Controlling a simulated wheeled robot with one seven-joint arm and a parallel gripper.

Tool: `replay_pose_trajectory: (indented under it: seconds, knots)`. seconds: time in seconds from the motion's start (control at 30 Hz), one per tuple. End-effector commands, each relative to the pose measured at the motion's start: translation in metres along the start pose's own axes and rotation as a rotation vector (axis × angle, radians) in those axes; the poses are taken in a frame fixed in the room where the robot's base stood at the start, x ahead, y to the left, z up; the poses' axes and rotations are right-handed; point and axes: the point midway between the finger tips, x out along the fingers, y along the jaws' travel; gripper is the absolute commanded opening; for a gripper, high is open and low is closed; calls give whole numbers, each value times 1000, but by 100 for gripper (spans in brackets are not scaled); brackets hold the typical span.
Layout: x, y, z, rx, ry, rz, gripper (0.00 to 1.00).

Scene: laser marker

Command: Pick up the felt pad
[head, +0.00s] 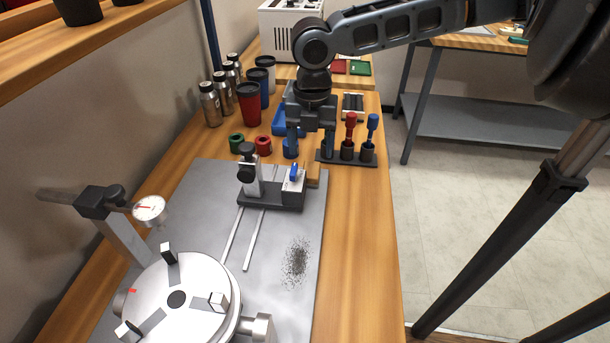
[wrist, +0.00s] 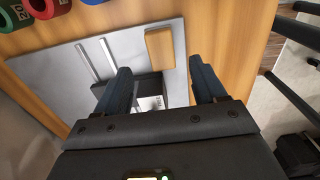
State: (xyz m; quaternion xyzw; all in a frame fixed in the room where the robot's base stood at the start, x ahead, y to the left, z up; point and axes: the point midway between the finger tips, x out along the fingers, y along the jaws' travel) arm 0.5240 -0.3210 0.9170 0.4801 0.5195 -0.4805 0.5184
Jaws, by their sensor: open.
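A small tan rectangular block (wrist: 160,48), which looks like the felt pad, lies at the edge of the grey metal plate (wrist: 130,48) in the wrist view. In the head view a sliver of it (head: 314,183) shows below my gripper, at the plate's far right corner. My gripper (head: 310,152) points down over this area, its two fingers apart. In the wrist view the open gripper (wrist: 160,70) has nothing between its fingers, and the tan block shows just beyond the fingertips. I cannot tell the exact height gap.
A dark clamp fixture with a white block (head: 293,185) stands left of the tan block. Red and blue handled tools (head: 350,130) stand in a rack at the right. Green and red rings (head: 263,145), cups and bottles are behind. A round chuck (head: 185,300) is in front.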

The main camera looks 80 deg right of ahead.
Motion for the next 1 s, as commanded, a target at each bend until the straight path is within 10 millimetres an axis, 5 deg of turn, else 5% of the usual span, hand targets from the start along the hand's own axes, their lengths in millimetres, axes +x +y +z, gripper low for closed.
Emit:
replay_pose_trajectory:
  seconds: [0.43,0.77,1.0]
  knots:
    - [54,-1,-2,-1,1,1,70]
    - [61,-1,-1,-1,-1,1,70]
    - [60,-1,-1,-1,-1,1,47]
